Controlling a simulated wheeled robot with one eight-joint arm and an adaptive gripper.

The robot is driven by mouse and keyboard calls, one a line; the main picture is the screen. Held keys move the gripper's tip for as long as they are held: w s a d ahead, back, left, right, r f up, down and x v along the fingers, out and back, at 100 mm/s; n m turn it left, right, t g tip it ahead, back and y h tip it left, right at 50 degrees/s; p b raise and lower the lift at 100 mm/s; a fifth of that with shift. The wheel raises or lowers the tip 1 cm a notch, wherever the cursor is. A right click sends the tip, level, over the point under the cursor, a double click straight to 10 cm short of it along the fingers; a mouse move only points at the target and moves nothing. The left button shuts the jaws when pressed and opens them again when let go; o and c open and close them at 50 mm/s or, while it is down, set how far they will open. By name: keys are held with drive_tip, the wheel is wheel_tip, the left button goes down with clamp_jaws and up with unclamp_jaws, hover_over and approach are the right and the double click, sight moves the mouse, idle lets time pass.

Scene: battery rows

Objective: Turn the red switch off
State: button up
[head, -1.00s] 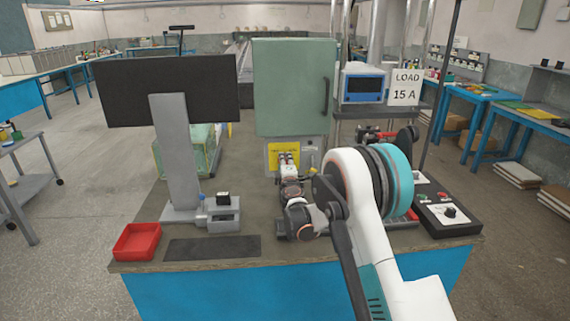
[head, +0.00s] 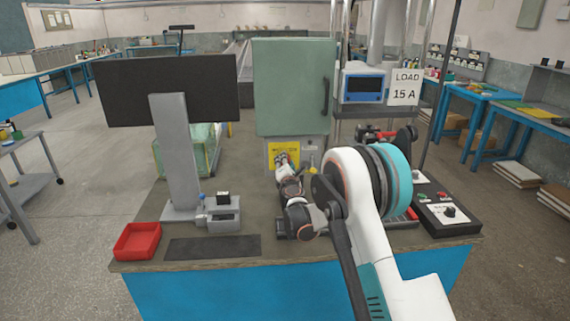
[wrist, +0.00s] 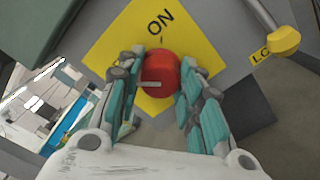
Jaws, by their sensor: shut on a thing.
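The red switch (wrist: 160,72) is a round red knob on a yellow plate (wrist: 110,50) in the wrist view. The plate bears the word ON above the knob and looks tilted there. A pale line on the knob runs toward the left of the picture, not toward ON. My gripper (wrist: 160,88) has a teal finger on each side of the knob and is shut on it. In the head view my gripper (head: 284,164) is in front of the yellow plate (head: 276,149), below the green cabinet (head: 290,90), and hides the knob.
A yellow knob (wrist: 285,40) sits near the plate, at the right of the wrist view. A dark monitor (head: 165,90), a red tray (head: 137,241) and a black mat (head: 212,247) are at the bench's left. A black control box (head: 448,215) stands at right.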

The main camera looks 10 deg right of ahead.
drive_tip(key=shift+f, duration=0.1)
idle(0.3)
drive_tip(key=o, duration=1.1)
drive_tip(key=shift+c, duration=0.2)
drive_tip(key=s, duration=1.2)
